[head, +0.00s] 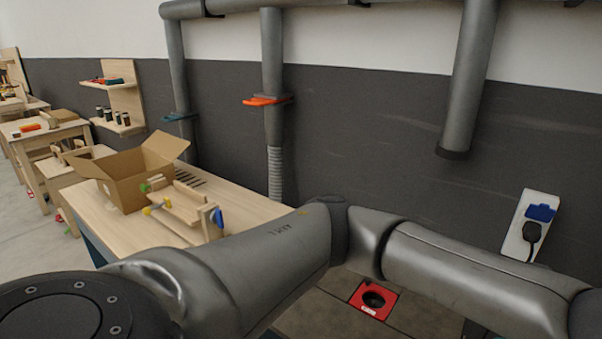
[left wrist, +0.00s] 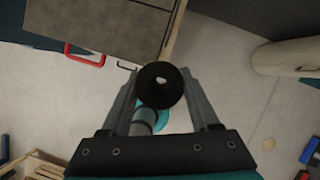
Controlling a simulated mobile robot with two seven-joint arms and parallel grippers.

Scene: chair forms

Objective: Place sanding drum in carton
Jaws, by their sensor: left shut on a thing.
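The sanding drum (left wrist: 161,98) shows in the left wrist view as a dark, round piece with a light hole at its middle. My left gripper (left wrist: 159,82) is shut on it, with one finger on each side. A light grey cylindrical part shows just below the drum. The open cardboard carton (head: 128,184) stands on a wooden bench at the left of the head view, flaps raised. Its inside is mostly hidden. Neither gripper shows in the head view, and the drum does not show there.
The wooden bench (head: 95,219) also holds a wooden rack (head: 183,208) with tools, close to the carton's right side. A vertical pipe (head: 272,110) stands behind the bench. My arm crosses the front of the head view. A red-framed floor fitting (head: 373,300) lies at lower right.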

